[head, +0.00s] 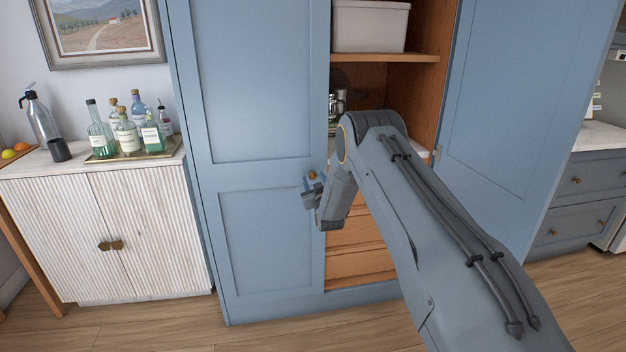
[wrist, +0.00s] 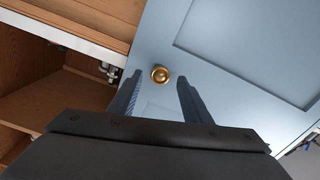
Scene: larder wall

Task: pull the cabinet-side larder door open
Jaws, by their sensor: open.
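The cabinet-side larder door (head: 262,120) is the blue panelled door on the left, beside the white fluted cabinet. It looks closed. Its small round brass knob (head: 312,175) is near the door's right edge at mid height. My gripper (head: 311,184) is at the knob, with its jaws open. In the wrist view the door (wrist: 215,75) fills the right side. The brass knob (wrist: 160,74) shows between and just beyond the tips of my open gripper (wrist: 159,80). The jaws do not visibly touch it.
The other larder door (head: 535,110) stands open at the right, showing wooden shelves and drawers (head: 360,262) and a white bin (head: 370,27). The fluted cabinet (head: 105,230) with bottles on a tray stands left. Wooden floor (head: 150,325) is clear in front.

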